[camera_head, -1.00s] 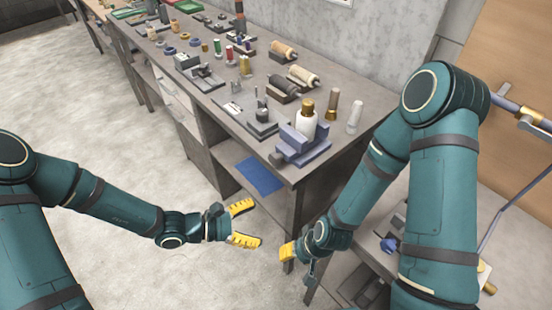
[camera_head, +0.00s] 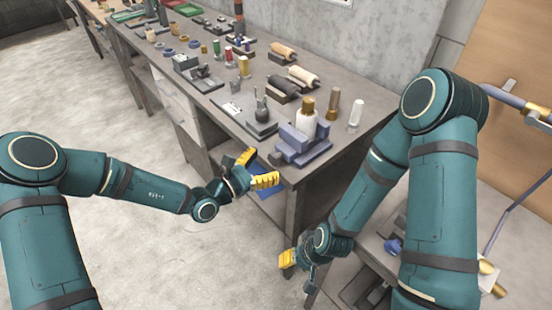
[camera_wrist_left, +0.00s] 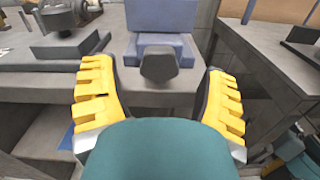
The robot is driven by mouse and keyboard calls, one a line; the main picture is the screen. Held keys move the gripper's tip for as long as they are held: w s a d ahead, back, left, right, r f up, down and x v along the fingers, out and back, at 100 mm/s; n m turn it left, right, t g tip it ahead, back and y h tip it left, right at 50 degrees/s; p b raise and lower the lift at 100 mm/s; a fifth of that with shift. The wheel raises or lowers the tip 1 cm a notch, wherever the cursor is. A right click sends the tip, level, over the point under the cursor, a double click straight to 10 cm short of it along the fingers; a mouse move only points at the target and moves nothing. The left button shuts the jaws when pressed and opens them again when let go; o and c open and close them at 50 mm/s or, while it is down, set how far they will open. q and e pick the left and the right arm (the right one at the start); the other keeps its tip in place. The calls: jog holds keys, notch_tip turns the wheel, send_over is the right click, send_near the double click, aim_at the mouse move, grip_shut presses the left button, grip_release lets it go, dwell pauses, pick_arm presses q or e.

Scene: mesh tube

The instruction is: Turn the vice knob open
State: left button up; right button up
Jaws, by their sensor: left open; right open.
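The vice (camera_head: 303,150) is a blue-grey block at the near corner of the workbench. It also shows in the left wrist view (camera_wrist_left: 160,45). Its dark grey knob (camera_wrist_left: 159,64) faces my left gripper and shows between the fingers in that view. My left gripper (camera_head: 264,166) is open at the bench's front edge, its yellow fingers spread to either side of the knob with a gap on each side. My right gripper (camera_head: 287,259) is open and empty, low in front of the bench and away from the vice.
A white bottle (camera_head: 306,122) with a gold cap stands at the vice. Two slim cylinders (camera_head: 332,104) are to its right. A black-based tool (camera_head: 260,118) stands left of the vice. Spools and fixtures fill the bench farther back. The floor (camera_head: 90,110) at left is clear.

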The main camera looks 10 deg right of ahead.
aim_at(272, 160)
pick_arm(q)
jog(key=shift+x, duration=2.05)
jog(key=c, duration=1.2)
